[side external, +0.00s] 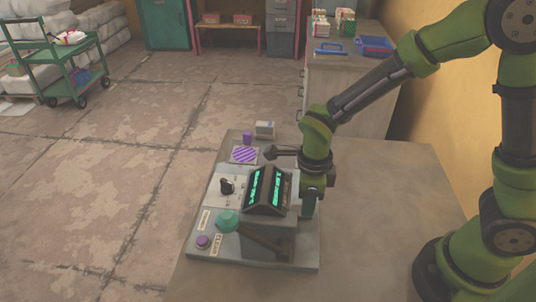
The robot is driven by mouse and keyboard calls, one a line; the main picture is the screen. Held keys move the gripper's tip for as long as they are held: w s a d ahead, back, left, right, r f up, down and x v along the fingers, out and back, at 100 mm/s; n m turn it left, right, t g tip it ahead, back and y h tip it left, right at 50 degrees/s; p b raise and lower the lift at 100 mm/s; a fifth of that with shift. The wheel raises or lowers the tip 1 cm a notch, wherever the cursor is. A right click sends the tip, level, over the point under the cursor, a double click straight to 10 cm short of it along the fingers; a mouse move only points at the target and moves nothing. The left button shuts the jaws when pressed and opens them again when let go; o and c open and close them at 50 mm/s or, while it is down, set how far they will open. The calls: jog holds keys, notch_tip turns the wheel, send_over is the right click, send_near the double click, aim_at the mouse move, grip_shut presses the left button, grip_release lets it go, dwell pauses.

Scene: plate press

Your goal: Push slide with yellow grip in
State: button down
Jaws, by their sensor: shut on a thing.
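The press (268,238) is a grey machine on a grey base plate at the left of the table, with a dark two-faced top showing green lit displays (257,188). My gripper (314,192) is at the far right side of the press, pointing down, close beside its top. Its fingertips are mostly hidden. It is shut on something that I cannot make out. No slide with a yellow grip shows in this view; that side of the press is hidden behind its top and my gripper.
The base plate carries a black knob (227,186), a teal knob (228,221) with a dark lever, and a purple button (203,242). A purple striped pad (244,154), a purple block (247,138) and a small white box (264,129) lie behind. The table's right (390,215) is clear.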

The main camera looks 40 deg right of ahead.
jog(key=c, duration=1)
grip_release()
jog(key=shift+s+a, duration=0.2)
jog(key=shift+a, duration=0.1)
jog(key=shift+o, duration=0.2)
jog(key=shift+d, duration=0.1)
notch_tip(320, 180, up, 17)
